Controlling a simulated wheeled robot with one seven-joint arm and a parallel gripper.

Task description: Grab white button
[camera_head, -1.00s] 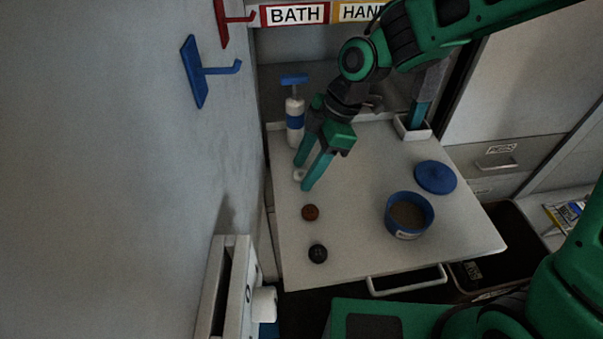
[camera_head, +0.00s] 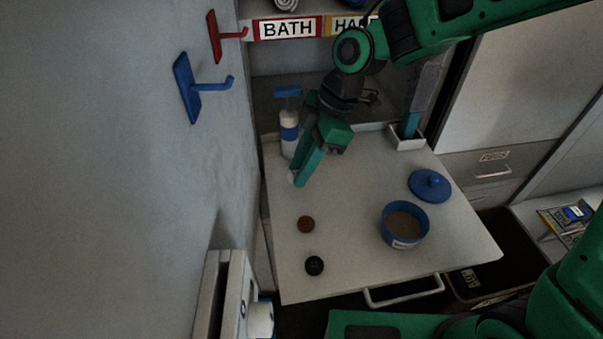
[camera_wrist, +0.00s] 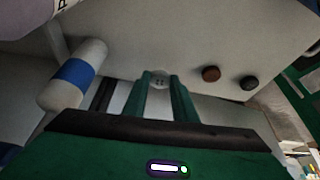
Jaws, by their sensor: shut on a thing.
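The white button (camera_wrist: 160,81) shows in the wrist view between the tips of my gripper (camera_wrist: 159,84), with the fingers closed in on both sides of it. In the head view my gripper (camera_head: 297,178) reaches down to the left part of the white tabletop (camera_head: 350,215). The button is mostly hidden by the fingers there, with only a pale bit at the tips. I cannot tell whether the button is touching the tabletop.
A brown button (camera_head: 306,224) and a black button (camera_head: 314,265) lie nearer the front. A white pump bottle with a blue band (camera_head: 289,133) stands close behind the gripper. A blue jar (camera_head: 404,242) and blue lid (camera_head: 430,186) are to the right. The tabletop's middle is clear.

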